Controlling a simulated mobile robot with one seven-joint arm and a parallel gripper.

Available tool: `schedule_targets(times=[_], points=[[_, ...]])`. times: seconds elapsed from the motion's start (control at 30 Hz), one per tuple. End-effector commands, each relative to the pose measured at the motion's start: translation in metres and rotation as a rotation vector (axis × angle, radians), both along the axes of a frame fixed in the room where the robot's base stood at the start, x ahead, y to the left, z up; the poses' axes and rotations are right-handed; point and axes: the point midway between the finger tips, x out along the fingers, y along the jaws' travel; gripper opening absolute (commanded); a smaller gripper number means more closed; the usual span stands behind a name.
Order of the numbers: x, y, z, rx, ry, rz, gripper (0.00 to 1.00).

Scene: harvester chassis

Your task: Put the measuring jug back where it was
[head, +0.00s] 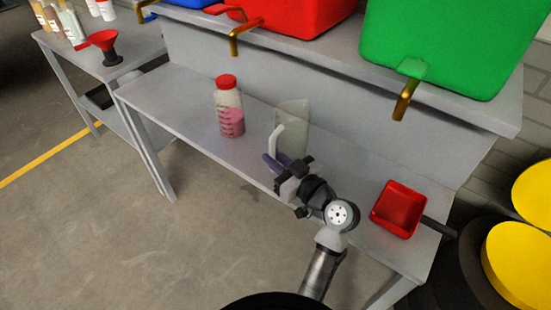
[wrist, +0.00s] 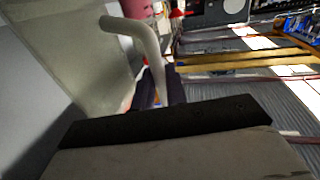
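The measuring jug (head: 293,115) is a pale, translucent vessel with a white handle. It looks upright at the lower shelf of the bench; whether its base touches the surface is hidden behind my gripper. My gripper (head: 273,163) is at the handle on the jug's front side, its dark fingers close together. In the wrist view, the jug (wrist: 80,50) fills the left side and its curved handle runs down between my fingers (wrist: 160,93). The fingers look shut on the handle, though the contact is partly hidden.
A red-capped bottle with pink liquid (head: 230,118) stands left of the jug. A red scoop (head: 398,208) lies to the right on the bench. Red (head: 290,12) and green (head: 440,45) tanks with brass taps overhang behind. Bare shelf (head: 175,95) lies left of the bottle.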

Motion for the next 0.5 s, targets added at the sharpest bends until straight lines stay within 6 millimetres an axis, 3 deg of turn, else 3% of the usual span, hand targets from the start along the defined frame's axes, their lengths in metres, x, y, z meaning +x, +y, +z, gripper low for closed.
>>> schedule_targets(times=[0.03,0.13,0.5], points=[[0.0001,-0.0001,0.0004,0.000,0.000,0.000,0.21],[0.0001,-0.0001,0.0004,0.000,0.000,0.000,0.34],[0.0001,-0.0001,0.0041,0.001,0.001,0.000,0.34]])
